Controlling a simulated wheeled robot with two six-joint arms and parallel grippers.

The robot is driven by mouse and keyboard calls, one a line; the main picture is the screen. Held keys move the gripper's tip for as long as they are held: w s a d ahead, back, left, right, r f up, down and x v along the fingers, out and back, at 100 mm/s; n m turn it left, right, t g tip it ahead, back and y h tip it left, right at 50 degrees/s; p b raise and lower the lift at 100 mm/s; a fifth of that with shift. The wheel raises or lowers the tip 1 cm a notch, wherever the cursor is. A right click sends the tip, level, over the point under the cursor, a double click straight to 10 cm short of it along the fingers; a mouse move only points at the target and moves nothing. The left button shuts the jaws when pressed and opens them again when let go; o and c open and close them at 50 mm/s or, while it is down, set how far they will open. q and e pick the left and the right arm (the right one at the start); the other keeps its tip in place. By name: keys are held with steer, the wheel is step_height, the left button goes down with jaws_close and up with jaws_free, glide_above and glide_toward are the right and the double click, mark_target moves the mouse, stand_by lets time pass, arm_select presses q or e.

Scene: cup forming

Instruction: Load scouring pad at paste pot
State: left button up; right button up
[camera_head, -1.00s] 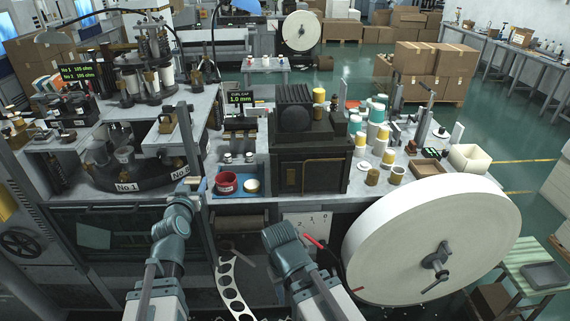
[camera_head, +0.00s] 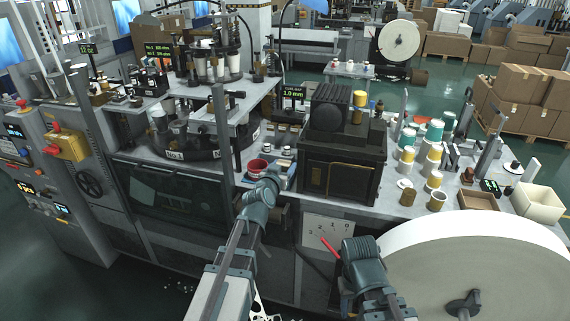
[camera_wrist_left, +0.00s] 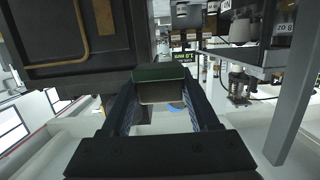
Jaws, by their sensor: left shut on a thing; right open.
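The scouring pad (camera_wrist_left: 160,74), a block with a dark green top layer and a grey-brown face, is held between the fingers of my left gripper (camera_wrist_left: 160,90) in the left wrist view. In the head view my left gripper (camera_head: 284,178) is just right of a red pot (camera_head: 257,168) that looks like the paste pot, at the bench's front edge. My wrist partly covers the pot's tray. A patch of blue shows below the pad in the wrist view. My right gripper (camera_head: 352,247) is low in front of the bench; its fingertips are hidden by my wrist.
A black boxy machine (camera_head: 342,160) with a brass handle stands right of my left gripper. A large white disc (camera_head: 480,265) fills the lower right.

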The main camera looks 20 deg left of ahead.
arm_select(q)
steer(key=w+a+f+b, duration=0.1)
steer(key=w+f+b, duration=0.1)
steer(key=w, duration=0.3)
steer(key=w+a+f+b, duration=0.2)
steer(key=w+f, duration=0.1)
steer(key=w, duration=0.3)
steer(key=w+a+f+b, duration=0.2)
steer(key=w+f, duration=0.1)
steer(key=w, duration=0.2)
steer(key=shift+w+a+f, duration=0.1)
steer(key=shift+w, duration=0.1)
steer(key=shift+w+a, duration=0.1)
steer(key=shift+w, duration=0.05)
steer(key=shift+f+b, duration=0.1)
steer(key=shift+b, duration=0.25)
step_height(320, 180, down, 6)
steer(key=b, duration=0.5)
steer(key=shift+b, duration=0.4)
steer(key=shift+f+b, duration=0.45)
steer(key=shift+b, duration=0.1)
steer(key=shift+r, duration=0.1)
step_height(320, 180, up, 7)
steer(key=p, duration=0.7)
stand_by(0.4)
